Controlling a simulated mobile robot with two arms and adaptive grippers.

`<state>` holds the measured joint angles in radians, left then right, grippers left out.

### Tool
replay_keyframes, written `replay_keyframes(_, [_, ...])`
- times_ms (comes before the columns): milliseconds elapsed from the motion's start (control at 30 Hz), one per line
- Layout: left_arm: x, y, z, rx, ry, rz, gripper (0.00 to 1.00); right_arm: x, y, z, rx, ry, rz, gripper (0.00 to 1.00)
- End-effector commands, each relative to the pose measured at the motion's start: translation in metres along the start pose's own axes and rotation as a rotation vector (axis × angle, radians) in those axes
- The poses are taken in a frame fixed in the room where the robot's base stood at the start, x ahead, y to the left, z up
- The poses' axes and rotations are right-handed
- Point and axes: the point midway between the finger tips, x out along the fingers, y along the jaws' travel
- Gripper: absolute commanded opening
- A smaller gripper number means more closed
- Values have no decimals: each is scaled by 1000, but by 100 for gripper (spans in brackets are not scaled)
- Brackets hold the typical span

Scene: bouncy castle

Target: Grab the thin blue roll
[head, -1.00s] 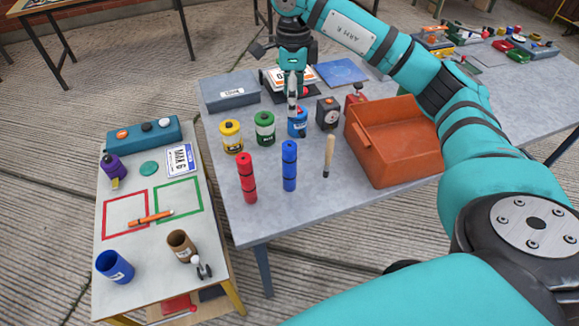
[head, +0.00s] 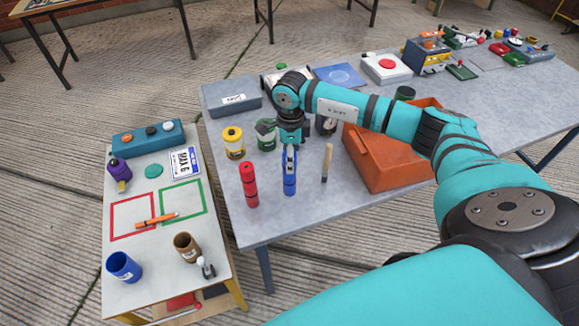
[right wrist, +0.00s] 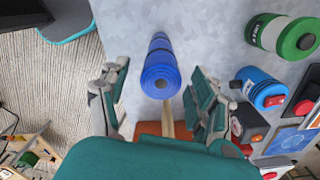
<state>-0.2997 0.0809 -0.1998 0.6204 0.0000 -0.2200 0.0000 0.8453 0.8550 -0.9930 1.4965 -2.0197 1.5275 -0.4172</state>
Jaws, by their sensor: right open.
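The thin blue roll (head: 289,180) stands upright on the grey table, to the right of a similar thin red roll (head: 249,184). My right gripper (head: 289,152) is at the top of the blue roll, fingers pointing down. In the right wrist view, its two fingers are spread wide, and the blue roll (right wrist: 160,72) shows between them. Neither finger appears closed on it. The gripper hides part of the roll's top in the head view. My left gripper is not in view.
A wooden-handled tool (head: 327,163) stands just right of the blue roll. An orange bin (head: 385,165) is farther right. Yellow (head: 233,144) and green (head: 266,135) cans stand behind. The table in front of the rolls is clear.

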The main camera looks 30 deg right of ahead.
Motion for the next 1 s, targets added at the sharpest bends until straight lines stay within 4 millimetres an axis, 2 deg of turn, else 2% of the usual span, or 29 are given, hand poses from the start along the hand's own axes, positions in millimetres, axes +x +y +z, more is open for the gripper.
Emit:
replay_keyframes(100, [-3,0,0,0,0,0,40,8,0,0,0,1,1,64])
replay_keyframes(300, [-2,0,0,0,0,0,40,9,0,0,0,0,0,64])
replay_keyframes(800, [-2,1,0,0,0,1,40,8,0,0,0,0,0,0])
replay_keyframes(1000, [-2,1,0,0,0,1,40,8,0,0,0,0,-1,0])
